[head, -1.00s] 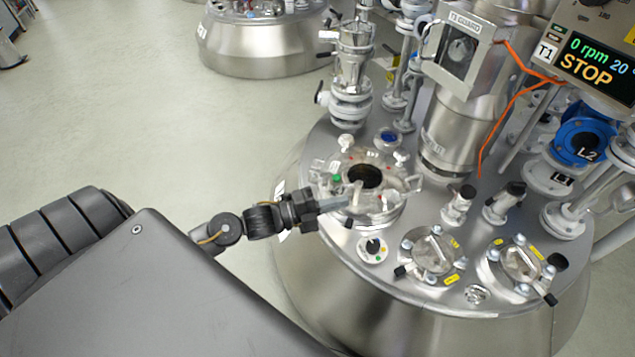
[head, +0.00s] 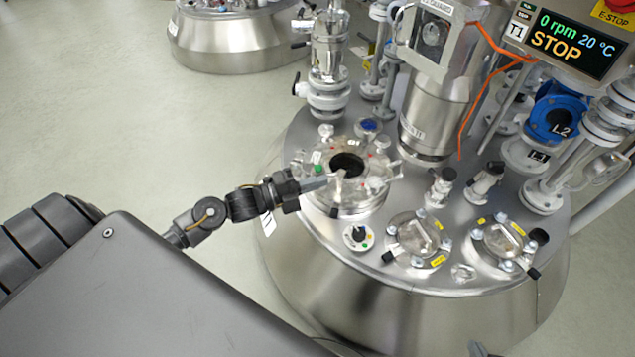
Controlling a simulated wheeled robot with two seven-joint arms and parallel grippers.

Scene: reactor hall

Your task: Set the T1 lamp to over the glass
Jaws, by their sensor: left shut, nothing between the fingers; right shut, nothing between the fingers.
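The T1 vessel lid (head: 400,275) is shiny steel. I cannot clearly tell which fitting on it is the lamp. A round clamped port (head: 375,190) with a dark opening sits at its left. Two smaller round clamped fittings (head: 418,240) (head: 503,243) with yellow labels sit toward the front; either may be the glass. A small black knob (head: 358,234) with coloured dots lies between. My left gripper (head: 324,182) is shut and empty at the large port's near-left rim; I cannot tell whether it touches.
The T1 control panel (head: 575,45) reads STOP, 0 rpm, 20 °C. A steel drive column (head: 433,115) with orange cable rises behind the ports. Blue L2 valve (head: 556,118) and pipes crowd the right. Two black-capped fittings (head: 440,187) (head: 486,181) stand mid-lid. Open floor (head: 120,110) lies left.

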